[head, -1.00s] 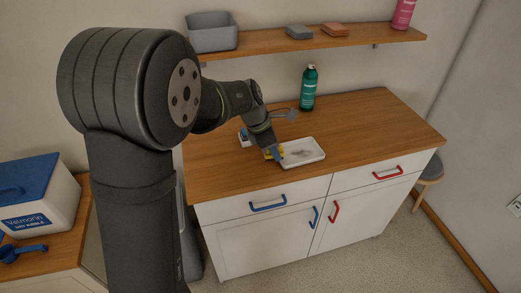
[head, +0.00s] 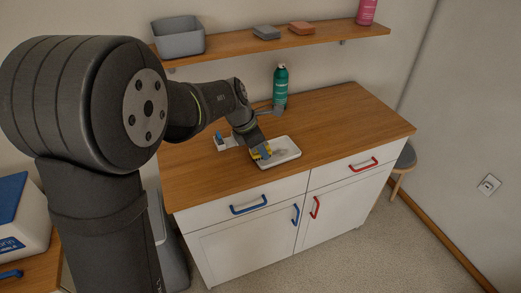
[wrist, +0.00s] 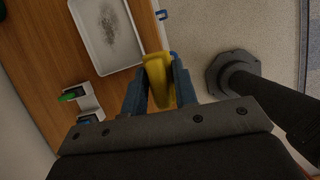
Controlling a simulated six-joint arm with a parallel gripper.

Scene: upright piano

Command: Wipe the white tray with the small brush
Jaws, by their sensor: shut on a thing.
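The white tray (head: 283,158) lies on the wooden cabinet top near its front edge. It also shows at the upper left of the wrist view (wrist: 90,45), with a dark grey smudge (wrist: 112,30) on its floor. My gripper (head: 261,152) is at the tray's left end in the head view. In the wrist view my gripper (wrist: 160,85) is shut on the yellow small brush (wrist: 157,68), which is beside the tray's near right corner in the picture. The brush's far end is hidden, and I cannot tell whether it touches the tray.
A white holder (wrist: 88,101) with green and blue items stands left of the tray. A green bottle (head: 280,86) stands behind. A shelf (head: 300,43) with a grey bin (head: 178,38) hangs above. The right of the cabinet top is clear.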

